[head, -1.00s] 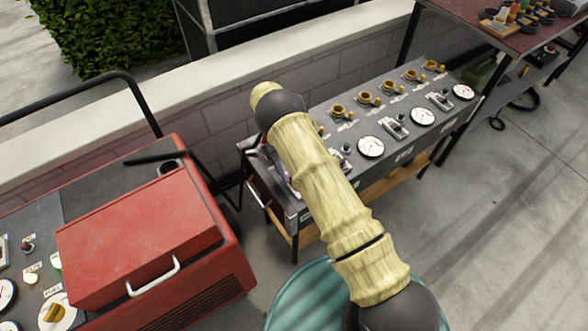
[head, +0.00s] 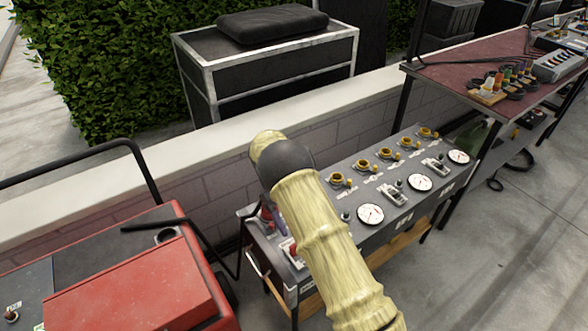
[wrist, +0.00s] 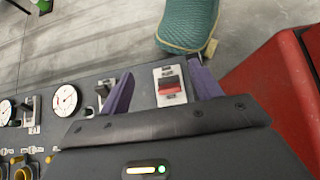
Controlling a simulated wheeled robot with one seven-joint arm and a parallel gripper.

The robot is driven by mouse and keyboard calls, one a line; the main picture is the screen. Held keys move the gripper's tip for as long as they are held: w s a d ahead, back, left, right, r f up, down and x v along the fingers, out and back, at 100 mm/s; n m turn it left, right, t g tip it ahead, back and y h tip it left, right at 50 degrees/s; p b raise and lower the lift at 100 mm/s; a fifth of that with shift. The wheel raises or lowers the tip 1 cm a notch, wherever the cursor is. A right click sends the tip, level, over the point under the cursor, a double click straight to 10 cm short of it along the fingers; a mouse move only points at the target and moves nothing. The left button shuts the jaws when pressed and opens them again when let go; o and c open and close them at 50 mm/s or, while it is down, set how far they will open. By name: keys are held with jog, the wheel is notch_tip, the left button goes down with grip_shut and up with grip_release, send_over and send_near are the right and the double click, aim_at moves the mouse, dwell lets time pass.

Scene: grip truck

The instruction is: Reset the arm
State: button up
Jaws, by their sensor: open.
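My arm (head: 325,250) reaches from the bottom of the head view over the left end of a grey control panel (head: 385,222). In the wrist view my gripper (wrist: 160,85) is open, its two purple fingers apart. A red rocker switch (wrist: 171,88) on a white plate shows between the fingers, and nothing is held. I cannot tell whether the fingers touch the panel. In the head view my gripper is mostly hidden behind the arm; a bit of purple finger (head: 277,218) shows beside a red and white part.
A red machine (head: 130,300) with a black handle stands at the left. A low wall (head: 220,165) runs behind the panel. A dark red table (head: 470,70) with cables and small devices stands at the back right.

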jog(key=shift+r, duration=0.1)
jog(key=s+d+r+m+t+y, duration=0.3)
jog(key=s+d+r+t+y, duration=0.15)
jog(key=d+r, duration=0.45)
jog(key=s+d+r+m+t+y, duration=0.1)
jog(key=s+d+r+m+t, duration=0.15)
jog(key=s, duration=0.35)
jog(key=s+d+r+m+t, duration=0.1)
jog(key=s+d+t, duration=0.3)
jog(key=s, duration=0.1)
jog(key=w+p+v, duration=0.2)
jog(key=p+v, duration=0.9)
jog(key=p, duration=0.1)
jog(key=shift+w+r, duration=0.2)
jog(key=shift+r, duration=0.5)
jog(key=shift+d, duration=0.15)
